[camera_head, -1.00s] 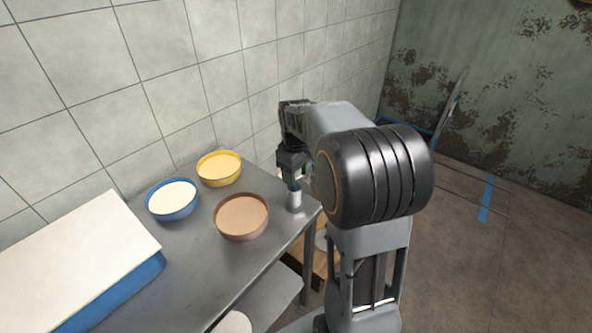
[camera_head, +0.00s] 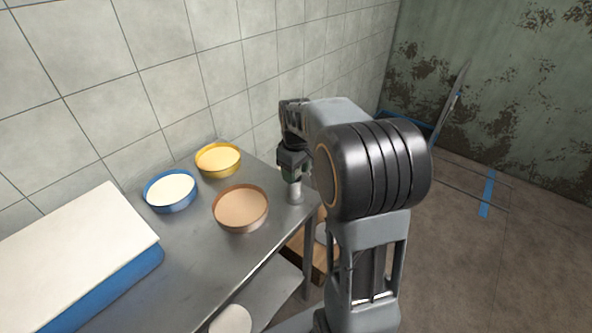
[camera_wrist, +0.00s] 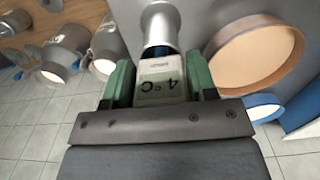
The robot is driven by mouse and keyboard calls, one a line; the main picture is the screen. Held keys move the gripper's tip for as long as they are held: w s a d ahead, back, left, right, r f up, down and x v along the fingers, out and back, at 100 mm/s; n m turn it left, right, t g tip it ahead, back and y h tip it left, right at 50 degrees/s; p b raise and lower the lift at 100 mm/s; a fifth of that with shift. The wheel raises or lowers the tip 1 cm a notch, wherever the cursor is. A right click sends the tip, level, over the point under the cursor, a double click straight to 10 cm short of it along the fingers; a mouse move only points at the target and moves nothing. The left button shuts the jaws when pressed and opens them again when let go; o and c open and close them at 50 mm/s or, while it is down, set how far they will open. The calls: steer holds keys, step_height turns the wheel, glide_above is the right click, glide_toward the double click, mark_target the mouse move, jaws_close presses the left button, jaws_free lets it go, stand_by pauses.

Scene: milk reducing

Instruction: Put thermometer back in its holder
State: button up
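The thermometer (camera_wrist: 162,82), a pale block with a display reading "4 °C", sits between the green fingers of my gripper (camera_wrist: 160,84) in the wrist view. The fingers appear to press on both its sides. Just beyond it is a light metal cylinder (camera_wrist: 160,27) with a dark blue opening, which looks like the holder. In the head view this cylinder (camera_head: 295,194) stands upright on the table near its right edge, with my gripper (camera_head: 292,177) directly above it. The thermometer is hard to make out there. I cannot tell whether its lower end is inside the cylinder.
A brown bowl (camera_head: 241,208), a blue bowl (camera_head: 170,192) and a yellow bowl (camera_head: 218,159) stand on the metal table (camera_head: 180,267) left of my gripper. A white-topped blue box (camera_head: 75,255) is further left. The tiled wall is close behind. Metal jugs (camera_wrist: 62,52) show below the table.

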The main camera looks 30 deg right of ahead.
steer(key=o, duration=0.4)
steer(key=shift+o, duration=0.2)
step_height(320, 180, up, 14)
steer(key=p, duration=0.1)
stand_by(0.4)
step_height(320, 180, down, 4)
steer(key=m, duration=0.2)
steer(key=shift+r+m+t, duration=0.2)
steer(key=shift+m+t, duration=0.1)
steer(key=s+a+f+m+t, duration=0.1)
steer(key=s+a+f, duration=0.2)
steer(key=s+a, duration=0.2)
steer(key=s+a+f+m+t+p, duration=0.1)
steer(key=s+a+f+t, duration=0.1)
steer(key=s, duration=0.8)
steer(key=shift+s+a+f, duration=0.35)
steer(key=shift+a+f, duration=0.25)
steer(key=shift+a, duration=0.75)
